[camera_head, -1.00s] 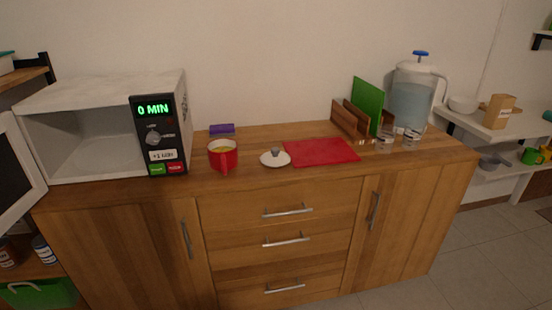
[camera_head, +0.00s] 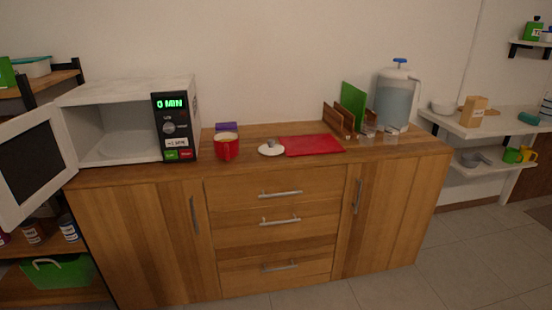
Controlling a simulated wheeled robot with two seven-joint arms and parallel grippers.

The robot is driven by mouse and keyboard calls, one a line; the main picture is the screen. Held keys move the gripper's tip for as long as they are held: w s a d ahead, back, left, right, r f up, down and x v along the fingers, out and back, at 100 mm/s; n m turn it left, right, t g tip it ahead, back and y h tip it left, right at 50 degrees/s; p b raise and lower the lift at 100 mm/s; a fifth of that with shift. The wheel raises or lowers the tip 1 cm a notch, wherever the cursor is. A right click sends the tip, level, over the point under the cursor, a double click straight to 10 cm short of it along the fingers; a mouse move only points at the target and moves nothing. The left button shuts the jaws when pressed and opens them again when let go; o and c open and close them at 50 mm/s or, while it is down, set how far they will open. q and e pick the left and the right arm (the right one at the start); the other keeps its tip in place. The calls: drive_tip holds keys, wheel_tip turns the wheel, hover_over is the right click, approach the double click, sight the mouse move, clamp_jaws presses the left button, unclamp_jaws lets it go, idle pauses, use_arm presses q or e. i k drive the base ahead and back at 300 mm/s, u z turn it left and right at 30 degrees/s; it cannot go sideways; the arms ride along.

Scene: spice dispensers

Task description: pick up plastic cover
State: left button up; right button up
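The plastic cover is most likely the small white round lid with a grey knob (camera_head: 271,148). It lies on the wooden counter between the red mug and the red cutting board. The red mug (camera_head: 227,149) stands to its left, with pale contents inside. The red cutting board (camera_head: 312,145) lies flat just to its right. Neither of my grippers shows in the head view.
An open microwave (camera_head: 128,122) reading 0 MIN stands on the left of the counter (camera_head: 190,178), its door (camera_head: 36,160) swung out. A wooden rack with a green board (camera_head: 352,104), glasses and a water dispenser (camera_head: 395,98) stand at the right. Floor (camera_head: 440,270) shows at lower right.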

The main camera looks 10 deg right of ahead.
sight(271, 148)
drive_tip(key=z, duration=0.1)
drive_tip(key=i, duration=0.95)
drive_tip(key=u, duration=0.3)
